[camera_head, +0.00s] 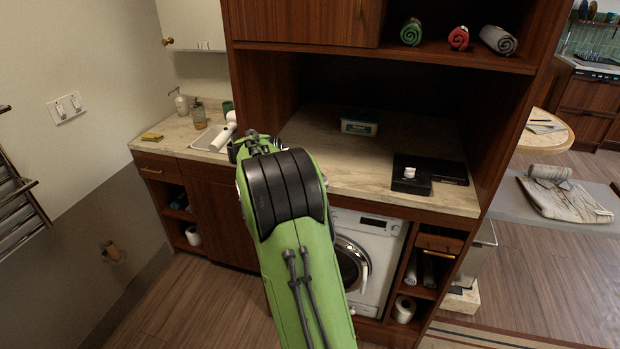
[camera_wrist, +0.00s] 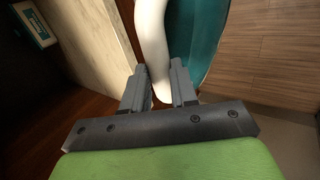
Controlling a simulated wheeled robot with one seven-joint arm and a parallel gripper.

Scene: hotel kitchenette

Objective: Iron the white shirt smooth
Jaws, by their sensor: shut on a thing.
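My gripper (camera_wrist: 158,88) is shut on the white handle (camera_wrist: 150,45) of a teal-bodied thing (camera_wrist: 198,40) that looks like an iron. Only part of it shows in the wrist view, held above the floor beside the counter's edge. In the head view my arm hides most of the gripper; a white curved piece (camera_head: 224,132) by its end may be the same handle. A pale, wrinkled, patterned cloth (camera_head: 565,201), perhaps the shirt, lies flat on a grey board (camera_head: 520,212) at the right, apart from my gripper.
A rolled cloth (camera_head: 549,172) lies at the board's back edge. A tall wooden side panel (camera_head: 512,130) stands between the counter and the board. Floor is clear in front.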

